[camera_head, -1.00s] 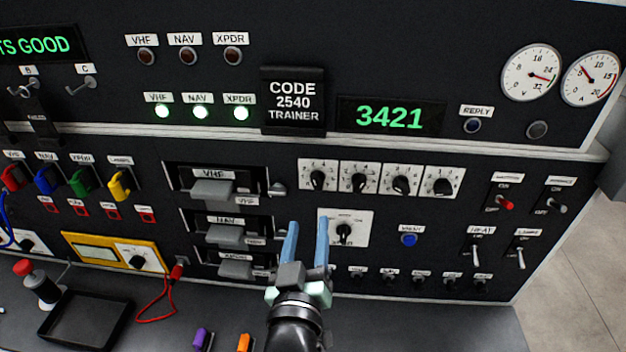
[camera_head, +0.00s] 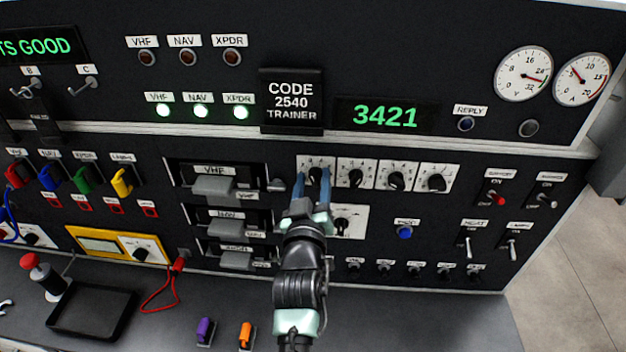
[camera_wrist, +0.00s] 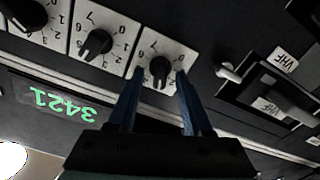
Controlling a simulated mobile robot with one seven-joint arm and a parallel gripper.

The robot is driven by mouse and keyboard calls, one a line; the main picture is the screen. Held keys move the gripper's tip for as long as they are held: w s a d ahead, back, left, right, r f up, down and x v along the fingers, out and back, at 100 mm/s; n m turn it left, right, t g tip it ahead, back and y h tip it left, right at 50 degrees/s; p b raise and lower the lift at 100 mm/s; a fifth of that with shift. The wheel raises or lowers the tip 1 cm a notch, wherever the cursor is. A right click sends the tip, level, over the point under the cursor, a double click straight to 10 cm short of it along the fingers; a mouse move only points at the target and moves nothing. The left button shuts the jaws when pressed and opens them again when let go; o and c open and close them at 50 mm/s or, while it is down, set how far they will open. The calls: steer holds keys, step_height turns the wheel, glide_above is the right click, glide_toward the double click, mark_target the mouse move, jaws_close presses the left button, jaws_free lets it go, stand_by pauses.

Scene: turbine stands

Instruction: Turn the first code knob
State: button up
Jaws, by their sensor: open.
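The first code knob (camera_head: 315,174) is a black knob on a white numbered plate, leftmost in a row of similar knobs. In the wrist view the knob (camera_wrist: 160,68) shows just beyond and between my fingertips. My gripper (camera_head: 312,184) is open, its two blue fingers on either side of the knob in the head view. The wrist view also shows my gripper (camera_wrist: 158,85) with nothing held. Whether the fingers touch the knob cannot be told. The green display (camera_head: 386,116) reads 3421. A sign (camera_head: 291,102) reads CODE 2540 TRAINER.
The second knob (camera_head: 355,177) is close on the right, with more knobs beyond it. A VHF module with a grey handle (camera_head: 213,186) and a latch (camera_head: 276,185) lie to the left. Another dial (camera_head: 342,224) sits below, partly behind my gripper. A ledge runs above the knobs.

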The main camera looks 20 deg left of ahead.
jaws_close()
stand_by(0.5)
steer(key=n, duration=0.4)
steer(key=shift+a+f+n, duration=0.15)
steer(key=shift+n, duration=1.65)
steer(key=shift+p, duration=0.3)
jaws_free()
